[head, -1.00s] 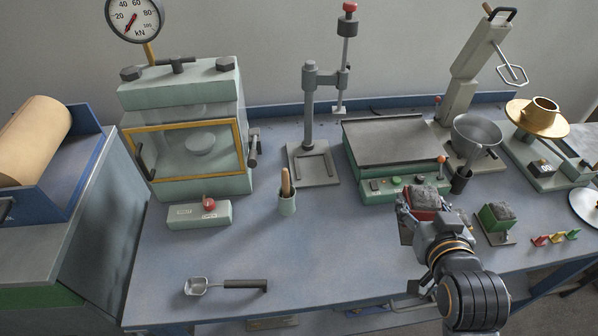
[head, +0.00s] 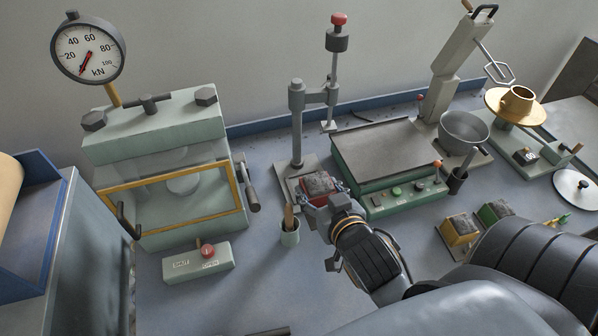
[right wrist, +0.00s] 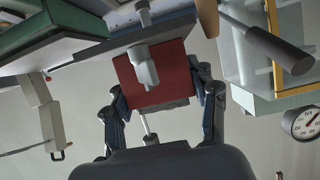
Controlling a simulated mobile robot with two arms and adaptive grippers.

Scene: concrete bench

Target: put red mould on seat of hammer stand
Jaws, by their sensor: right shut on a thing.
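The hammer stand (head: 297,135) has a grey upright post, a red-knobbed rod and a flat grey seat plate (head: 285,183) on the bench. My right gripper (head: 322,190) is shut on the red mould (head: 316,198), a red box with dark grey fill on top. It holds the mould at the front right of the seat plate, below the hammer rod. Whether the mould touches the plate, I cannot tell. In the right wrist view, the red mould (right wrist: 178,72) sits between both fingers, with a grey part across its face. My left gripper is not in view.
A cup with a wooden handle (head: 289,232) stands close left of my right gripper. The green-edged plate unit (head: 385,155) is just right of the stand. Yellow (head: 459,230) and green (head: 493,212) moulds sit further right. The press (head: 165,180) stands left.

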